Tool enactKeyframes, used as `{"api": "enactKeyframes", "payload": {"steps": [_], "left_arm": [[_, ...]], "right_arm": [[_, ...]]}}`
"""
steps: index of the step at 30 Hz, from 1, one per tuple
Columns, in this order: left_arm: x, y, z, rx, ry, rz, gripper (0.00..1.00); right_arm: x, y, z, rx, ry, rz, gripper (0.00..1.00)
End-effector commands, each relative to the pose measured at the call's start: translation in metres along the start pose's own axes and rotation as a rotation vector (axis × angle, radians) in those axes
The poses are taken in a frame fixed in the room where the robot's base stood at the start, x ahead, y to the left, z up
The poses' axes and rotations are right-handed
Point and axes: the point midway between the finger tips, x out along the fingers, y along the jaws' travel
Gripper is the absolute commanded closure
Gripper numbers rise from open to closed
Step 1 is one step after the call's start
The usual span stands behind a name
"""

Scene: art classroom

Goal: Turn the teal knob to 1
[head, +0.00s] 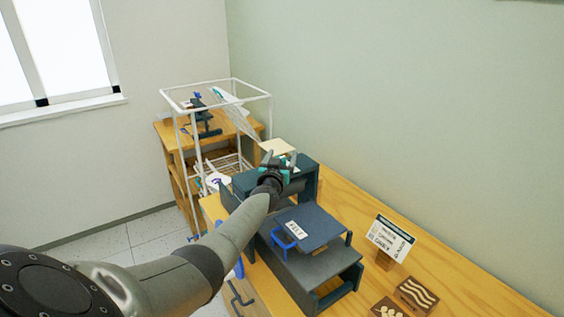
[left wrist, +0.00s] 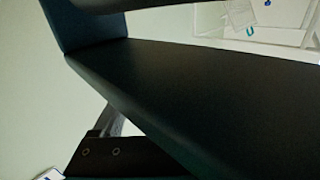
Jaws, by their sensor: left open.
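My left gripper (head: 280,158) is open, at the end of my left arm, above the far end of a dark blue-grey press (head: 313,238) on the wooden table. A small teal patch (head: 266,169) shows right at the gripper; I cannot tell whether it is the teal knob or part of something else. My arm and gripper cover that part of the press, and no number or dial mark is readable. In the left wrist view a dark panel (left wrist: 200,85) fills most of the picture, very close, and no knob can be made out. My right gripper is not in view.
A white wire rack (head: 232,82) and a wooden shelf (head: 171,133) stand behind. A blue handle (head: 284,237) sticks out from the press.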

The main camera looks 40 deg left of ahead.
Motion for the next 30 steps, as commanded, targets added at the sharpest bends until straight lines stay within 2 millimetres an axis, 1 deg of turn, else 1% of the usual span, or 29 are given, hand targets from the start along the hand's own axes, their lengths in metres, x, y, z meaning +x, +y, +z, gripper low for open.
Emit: {"api": "enactKeyframes", "payload": {"steps": [10, 30], "left_arm": [[0.0018, -0.0002, -0.0005, 0.0, 0.0, 0.0, 0.23], [0.0015, -0.0002, -0.0001, 0.0, 0.0, -0.001, 0.98]], "right_arm": [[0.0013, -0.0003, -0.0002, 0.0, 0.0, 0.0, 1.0], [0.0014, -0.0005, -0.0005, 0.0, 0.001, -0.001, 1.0]]}}
